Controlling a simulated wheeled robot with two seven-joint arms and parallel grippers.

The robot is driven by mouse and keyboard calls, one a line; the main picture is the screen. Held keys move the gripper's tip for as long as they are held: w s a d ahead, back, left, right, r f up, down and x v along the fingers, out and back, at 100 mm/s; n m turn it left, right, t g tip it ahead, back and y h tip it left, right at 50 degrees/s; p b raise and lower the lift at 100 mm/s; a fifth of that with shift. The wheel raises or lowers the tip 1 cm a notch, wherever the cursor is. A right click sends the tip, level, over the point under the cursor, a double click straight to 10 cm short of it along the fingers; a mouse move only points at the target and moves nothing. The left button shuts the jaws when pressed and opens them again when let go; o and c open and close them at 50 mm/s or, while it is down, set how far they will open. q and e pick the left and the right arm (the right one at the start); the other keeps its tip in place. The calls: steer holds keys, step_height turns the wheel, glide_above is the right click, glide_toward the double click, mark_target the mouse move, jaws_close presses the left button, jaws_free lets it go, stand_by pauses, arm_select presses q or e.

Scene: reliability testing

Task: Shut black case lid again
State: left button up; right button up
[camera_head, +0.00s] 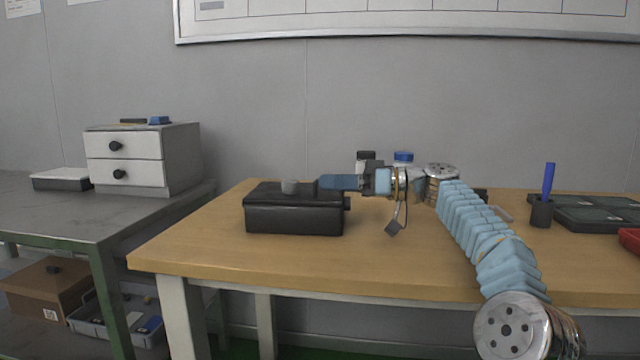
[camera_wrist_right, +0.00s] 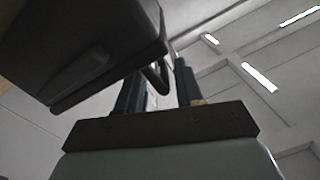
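The black case (camera_head: 294,219) sits on the wooden table, left of its middle. Its lid (camera_head: 268,192) looks flat and down on the body; whether it is fully seated I cannot tell. A small grey round piece (camera_head: 290,186) shows on top. My right gripper (camera_head: 328,183) reaches in from the right, its blue fingers level with the lid at the case's right end. In the right wrist view, my right gripper's fingers (camera_wrist_right: 158,82) are apart, with the dark case (camera_wrist_right: 85,50) at upper left and a curved dark handle-like part near them. Contact is unclear. My left gripper is not in view.
The wooden table (camera_head: 220,255) is clear in front of the case. Behind my right arm stand a blue-capped container (camera_head: 403,157) and a dark-capped one (camera_head: 366,156). A pen cup (camera_head: 541,213) and dark tray (camera_head: 595,217) are at right. A drawer unit (camera_head: 150,160) stands left.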

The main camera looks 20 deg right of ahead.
steer(key=p+v, duration=0.1)
steer(key=v, duration=0.9)
steer(key=shift+d, duration=0.25)
steer(key=shift+s, duration=0.1)
